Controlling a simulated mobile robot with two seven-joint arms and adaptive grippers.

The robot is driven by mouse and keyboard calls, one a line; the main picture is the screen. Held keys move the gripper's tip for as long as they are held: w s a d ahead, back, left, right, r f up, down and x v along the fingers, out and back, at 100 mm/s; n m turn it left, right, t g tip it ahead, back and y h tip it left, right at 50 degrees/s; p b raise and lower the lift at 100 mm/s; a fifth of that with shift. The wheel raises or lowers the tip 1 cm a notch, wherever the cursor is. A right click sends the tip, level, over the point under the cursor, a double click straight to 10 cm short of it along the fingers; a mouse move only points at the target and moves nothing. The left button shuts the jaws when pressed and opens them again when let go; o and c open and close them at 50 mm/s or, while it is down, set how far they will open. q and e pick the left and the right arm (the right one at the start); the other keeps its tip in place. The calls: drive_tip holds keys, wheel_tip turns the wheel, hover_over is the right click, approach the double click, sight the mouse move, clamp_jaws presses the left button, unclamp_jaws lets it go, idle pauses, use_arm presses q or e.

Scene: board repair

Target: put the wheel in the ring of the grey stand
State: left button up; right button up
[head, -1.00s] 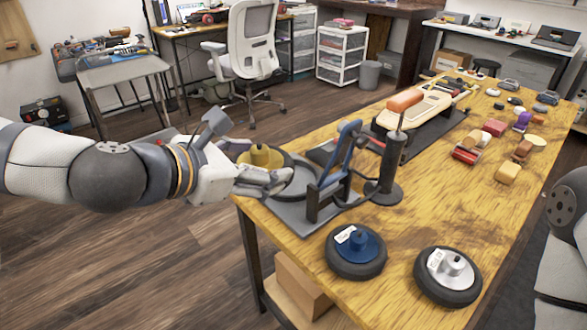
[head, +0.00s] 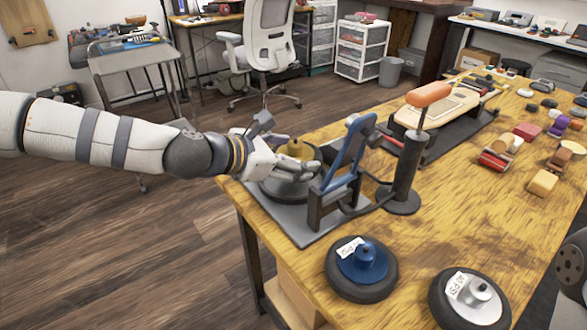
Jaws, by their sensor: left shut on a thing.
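The held wheel, with a yellow hub (head: 294,150) and a dark tyre, is at the far left corner of the workbench. My left gripper (head: 304,167) is shut on it at the hub. The wheel is over the grey stand (head: 297,229), a flat plate with a blue upright arm (head: 346,158) on its right. The wheel and my gripper hide most of the ring, so I cannot tell whether the wheel is seated in it or just above it. My right gripper is out of view.
A black pump (head: 405,175) with an orange handle (head: 428,94) stands right of the blue arm. A blue-hubbed wheel (head: 362,270) and a silver-hubbed wheel (head: 470,300) lie at the bench front. Blocks and small parts lie on the right; bare bench lies between.

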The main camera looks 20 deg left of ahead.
sight(283, 169)
use_arm(q)
drive_tip(key=shift+s+f+b, duration=0.1)
drive_tip(key=shift+f+b, duration=0.2)
drive_tip(key=shift+f, duration=1.4)
drive_tip(key=o, duration=1.5)
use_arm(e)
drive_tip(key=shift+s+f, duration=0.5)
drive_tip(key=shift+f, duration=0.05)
use_arm(q)
drive_tip(key=shift+r, duration=0.3)
drive_tip(key=p+v, duration=0.3)
drive_tip(key=v, duration=0.9)
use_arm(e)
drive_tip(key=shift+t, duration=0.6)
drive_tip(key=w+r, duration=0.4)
